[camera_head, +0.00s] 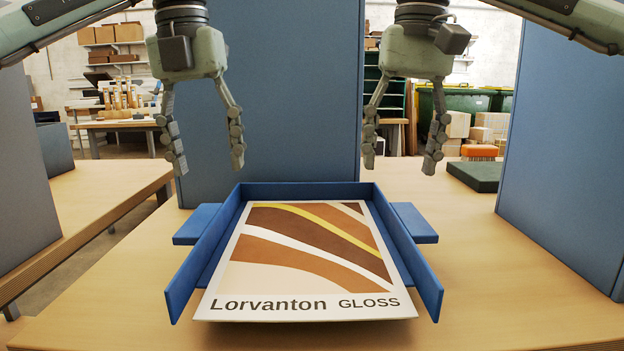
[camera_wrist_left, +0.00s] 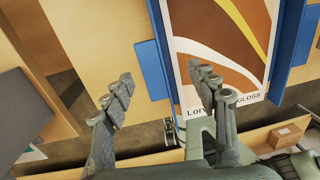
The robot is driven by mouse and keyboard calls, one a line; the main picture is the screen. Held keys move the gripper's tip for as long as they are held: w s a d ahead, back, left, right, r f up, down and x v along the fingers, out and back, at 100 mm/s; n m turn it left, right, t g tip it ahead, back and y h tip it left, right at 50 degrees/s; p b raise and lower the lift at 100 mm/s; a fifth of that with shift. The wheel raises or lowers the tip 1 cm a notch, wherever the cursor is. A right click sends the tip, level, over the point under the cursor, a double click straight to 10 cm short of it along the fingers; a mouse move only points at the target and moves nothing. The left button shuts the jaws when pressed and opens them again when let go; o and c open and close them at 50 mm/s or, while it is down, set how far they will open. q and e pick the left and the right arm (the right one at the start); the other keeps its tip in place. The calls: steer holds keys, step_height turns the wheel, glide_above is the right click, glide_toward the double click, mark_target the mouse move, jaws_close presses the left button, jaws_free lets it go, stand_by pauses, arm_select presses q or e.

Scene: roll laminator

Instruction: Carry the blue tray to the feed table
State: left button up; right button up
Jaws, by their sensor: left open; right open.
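The blue tray (camera_head: 190,276) sits on the wooden table in the middle of the head view, its near side open. A printed sheet (camera_head: 300,265) reading "Lorvanton GLOSS" lies in it. A flat blue handle sticks out on the left (camera_head: 197,224) and another on the right (camera_head: 414,223). My left gripper (camera_head: 208,165) is open and empty above the left handle. My right gripper (camera_head: 403,165) is open and empty above the right handle. The left wrist view also shows the tray (camera_wrist_left: 166,60) beyond my left gripper (camera_wrist_left: 165,88). I cannot make out which surface is the feed table.
A tall blue panel (camera_head: 290,90) stands behind the tray, and another blue panel (camera_head: 575,140) stands at the right. A dark green block (camera_head: 475,176) lies on the table at the back right. A separate wooden table (camera_head: 105,205) is at the left, across a gap. The tabletop (camera_head: 500,270) right of the tray is clear.

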mark_target(207, 210)
arm_select(q)
steer(key=shift+w+a+f+y, duration=0.2)
steer(key=shift+a+f+y, duration=0.2)
steer(key=shift+y, duration=0.1)
arm_select(e)
steer(key=shift+w+d+f+n+h, duration=0.4)
steer(key=shift+d+n+h, duration=0.1)
steer(key=shift+d, duration=0.25)
arm_select(q)
steer(key=shift+s, duration=0.1)
arm_select(e)
steer(key=shift+s, duration=0.1)
arm_select(q)
steer(key=shift+f, duration=0.1)
arm_select(e)
steer(key=shift+f, duration=0.1)
arm_select(q)
steer(key=shift+f, duration=3.85)
arm_select(e)
steer(key=shift+f, duration=3.85)
arm_select(q)
steer(key=shift+c, duration=0.4)
arm_select(e)
steer(key=shift+c, duration=0.4)
arm_select(q)
jaws_close()
arm_select(e)
jaws_close()
steer(key=shift+r, duration=0.1)
